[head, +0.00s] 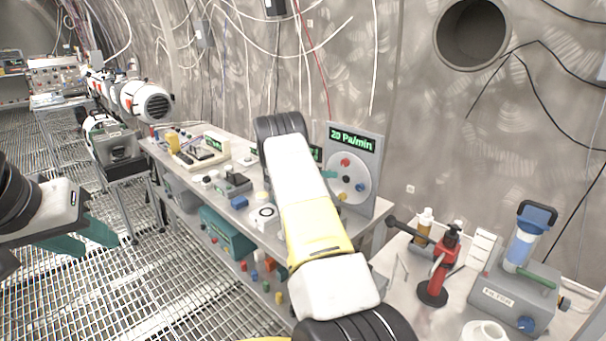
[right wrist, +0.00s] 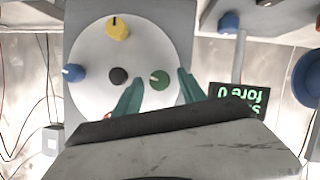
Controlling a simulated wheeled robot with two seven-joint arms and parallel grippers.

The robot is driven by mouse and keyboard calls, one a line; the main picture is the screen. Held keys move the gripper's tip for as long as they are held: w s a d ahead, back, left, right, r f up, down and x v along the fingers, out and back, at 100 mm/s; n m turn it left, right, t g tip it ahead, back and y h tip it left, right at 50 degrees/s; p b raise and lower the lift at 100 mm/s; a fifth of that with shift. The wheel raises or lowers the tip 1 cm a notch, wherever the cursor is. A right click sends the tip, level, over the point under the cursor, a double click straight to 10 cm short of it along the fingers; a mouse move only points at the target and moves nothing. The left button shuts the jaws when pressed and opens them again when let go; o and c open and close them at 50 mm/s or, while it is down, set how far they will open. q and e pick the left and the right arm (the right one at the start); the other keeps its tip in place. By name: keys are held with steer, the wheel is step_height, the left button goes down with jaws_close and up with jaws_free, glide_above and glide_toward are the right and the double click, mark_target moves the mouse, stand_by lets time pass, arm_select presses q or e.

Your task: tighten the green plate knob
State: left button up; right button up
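The round white plate (right wrist: 92,48) on a grey panel carries yellow, blue, red and green knobs around a black centre. The green plate knob (right wrist: 160,78) is in the right wrist view, between the teal fingertips of my right gripper (right wrist: 161,82). Gaps show on both sides of the knob, so the gripper is open. In the head view the plate (head: 334,188) is partly behind my right arm. That arm hides the green knob and most of the gripper. My left gripper (head: 96,246) is open and empty at the left, over the grated floor.
A display (head: 351,139) above the plate reads 20 Pa/min. The bench (head: 223,192) left of my right arm holds small devices. A red stand (head: 438,272), a bottle (head: 424,224) and a blue-topped pump unit (head: 515,290) stand at right. Floor grating around my left gripper is clear.

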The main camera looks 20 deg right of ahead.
jaws_close()
steer(key=shift+m, duration=0.3)
steer(key=shift+s+d+f+m+t+y, duration=0.15)
steer(key=shift+m+t+y, duration=0.1)
steer(key=shift+m+t, duration=1.05)
steer(key=shift+s+a+m+t+y, duration=0.1)
steer(key=shift+m+t+y, duration=0.2)
steer(key=shift+m+t, duration=1.05)
steer(key=shift+s+d+f+m+t+y, duration=0.2)
steer(key=shift+m+t, duration=0.35)
steer(key=shift+m, duration=1.5)
steer(key=shift+a+r, duration=0.1)
steer(key=shift+r, duration=0.05)
steer(key=shift+o, duration=0.8)
jaws_free()
